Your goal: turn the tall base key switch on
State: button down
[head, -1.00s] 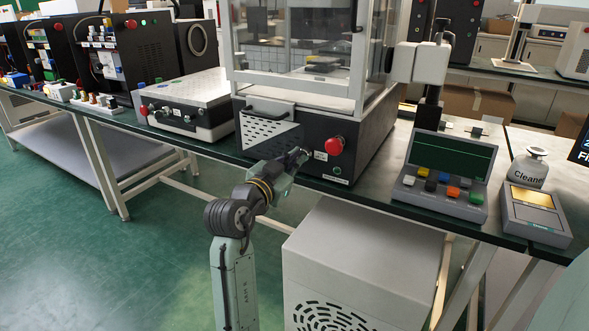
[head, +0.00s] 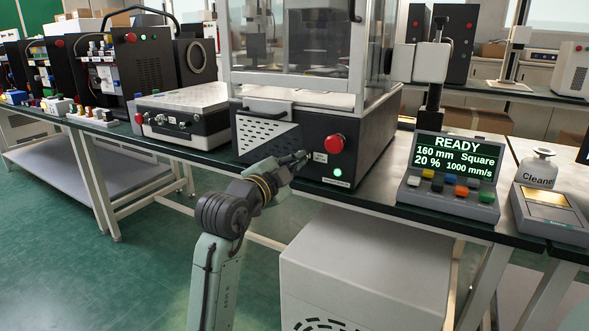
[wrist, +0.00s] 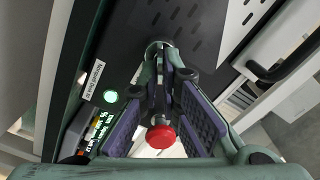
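The tall base (head: 372,143) is a dark cabinet under a clear-walled enclosure. Its key switch shows in the wrist view as a round metal collar (wrist: 157,47) on the dark front panel. My gripper (head: 303,157) reaches the front panel, left of the red button. In the wrist view my gripper (wrist: 162,66) has its fingertips close together at the collar, shut on the key, which they mostly hide. The key's exact angle is hard to see. A green lamp (head: 338,172) on the panel is lit; it also glows in the wrist view (wrist: 110,96).
The red button (head: 335,144) sits close to the right of my gripper and shows between the fingers in the wrist view (wrist: 160,137). A control panel (head: 450,180) reads READY. A perforated plate (head: 265,136) lies left. A grey cabinet (head: 365,265) stands below.

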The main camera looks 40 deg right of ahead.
jog(key=shift+m, duration=0.3)
jog(key=c, duration=1.8)
grip_release()
jog(key=v, duration=1.2)
